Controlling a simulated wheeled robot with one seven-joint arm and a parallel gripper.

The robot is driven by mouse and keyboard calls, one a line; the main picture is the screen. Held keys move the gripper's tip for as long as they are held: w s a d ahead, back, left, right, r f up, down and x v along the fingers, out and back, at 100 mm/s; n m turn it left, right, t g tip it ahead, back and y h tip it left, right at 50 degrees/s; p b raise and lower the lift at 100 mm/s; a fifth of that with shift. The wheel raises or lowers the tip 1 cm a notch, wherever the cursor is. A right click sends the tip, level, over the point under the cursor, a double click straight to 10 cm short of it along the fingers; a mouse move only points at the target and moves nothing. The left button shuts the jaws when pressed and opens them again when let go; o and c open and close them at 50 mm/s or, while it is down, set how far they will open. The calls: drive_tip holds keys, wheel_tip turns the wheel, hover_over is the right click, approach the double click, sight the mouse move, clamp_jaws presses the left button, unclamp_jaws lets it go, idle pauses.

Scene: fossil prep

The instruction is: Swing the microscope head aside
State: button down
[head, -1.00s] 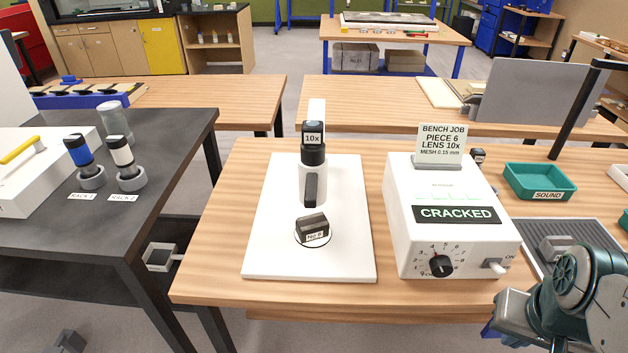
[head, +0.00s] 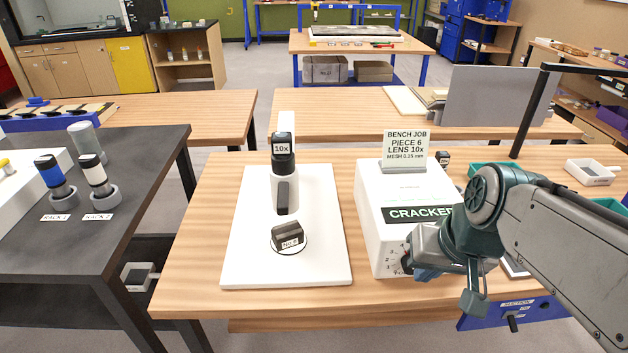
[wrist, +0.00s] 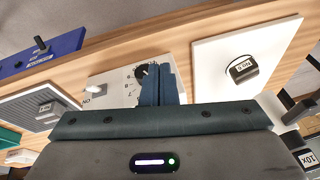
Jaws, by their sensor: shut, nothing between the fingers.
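The microscope stands on a white base board (head: 245,265) on the wooden bench. Its head carries a black lens labelled 10x (head: 283,150) and a dark handle (head: 283,197) below, above the board. A dark piece labelled No 6 (head: 288,238) sits in a ring on the board. In the wrist view the board (wrist: 215,60), the piece (wrist: 242,70) and the 10x lens (wrist: 306,158) show at the right. My gripper (wrist: 163,75) is shut and empty, in front of the control box, right of the microscope and apart from it.
A dark table with two racked tools (head: 97,180) is at the left. Bare bench lies left of the board.

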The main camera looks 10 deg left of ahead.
drive_tip(key=w+a+r+n+y+p, duration=0.1)
drive_tip(key=w+a+r+n+y, duration=0.2)
drive_tip(key=a+r, duration=0.9)
drive_tip(key=w+y, duration=0.1)
drive_tip(key=w, duration=0.2)
drive_tip(key=shift+w+r+y, duration=0.15)
drive_tip(key=shift+r+y, duration=0.25)
drive_tip(key=shift+a+f, duration=0.1)
drive_tip(key=w+a+f+p, duration=0.1)
drive_tip(key=a+f+p, duration=0.1)
drive_tip(key=a+f, duration=0.5)
drive_tip(key=shift+w+a+f, duration=0.3)
drive_tip(key=shift+a+f, duration=0.1)
drive_tip(key=shift+a, duration=0.75)
